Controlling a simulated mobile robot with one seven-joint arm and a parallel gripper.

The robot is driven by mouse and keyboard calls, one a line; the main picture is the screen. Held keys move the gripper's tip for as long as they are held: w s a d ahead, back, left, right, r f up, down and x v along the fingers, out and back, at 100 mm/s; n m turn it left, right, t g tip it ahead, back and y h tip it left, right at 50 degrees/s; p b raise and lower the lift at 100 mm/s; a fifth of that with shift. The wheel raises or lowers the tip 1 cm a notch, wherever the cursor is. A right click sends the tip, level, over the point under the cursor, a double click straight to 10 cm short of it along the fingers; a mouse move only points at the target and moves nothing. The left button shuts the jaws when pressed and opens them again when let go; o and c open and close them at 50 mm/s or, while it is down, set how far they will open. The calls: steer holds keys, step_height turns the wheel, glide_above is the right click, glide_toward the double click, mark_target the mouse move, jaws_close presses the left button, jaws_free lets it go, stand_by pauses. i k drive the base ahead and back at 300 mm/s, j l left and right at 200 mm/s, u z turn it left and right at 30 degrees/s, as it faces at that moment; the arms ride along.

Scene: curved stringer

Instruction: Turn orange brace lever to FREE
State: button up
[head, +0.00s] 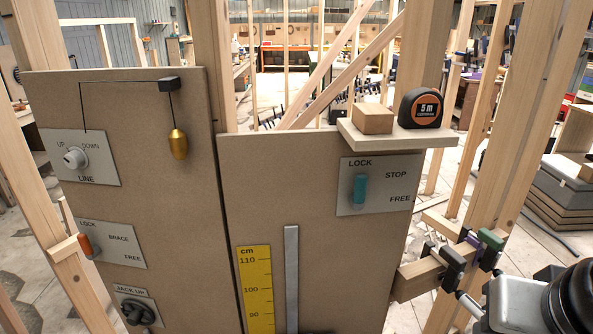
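The orange brace lever (85,246) is on the left panel in the head view. It is a small orange handle standing roughly upright, tilted a little left, on a grey plate (118,245). The plate reads LOCK at its upper left, BRACE at middle right and FREE at lower right. The handle is near the LOCK mark and away from FREE. What looks like part of my arm (515,303) shows at the lower right, far from the lever. I cannot make out my gripper.
The left panel also bears a LINE knob (75,158), a hanging brass plumb bob (178,144) and a dark JACK UP knob (137,311). The right panel has a teal lever (360,189) and a shelf (392,141) holding a tape measure (420,108). Wooden posts flank the panels.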

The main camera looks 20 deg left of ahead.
mark_target(90, 252)
steer(key=u, duration=2.4)
steer(key=i+j+u, duration=0.25)
steer(key=i+j, duration=0.15)
steer(key=i+j+u, duration=0.3)
steer(key=i+j, duration=0.15)
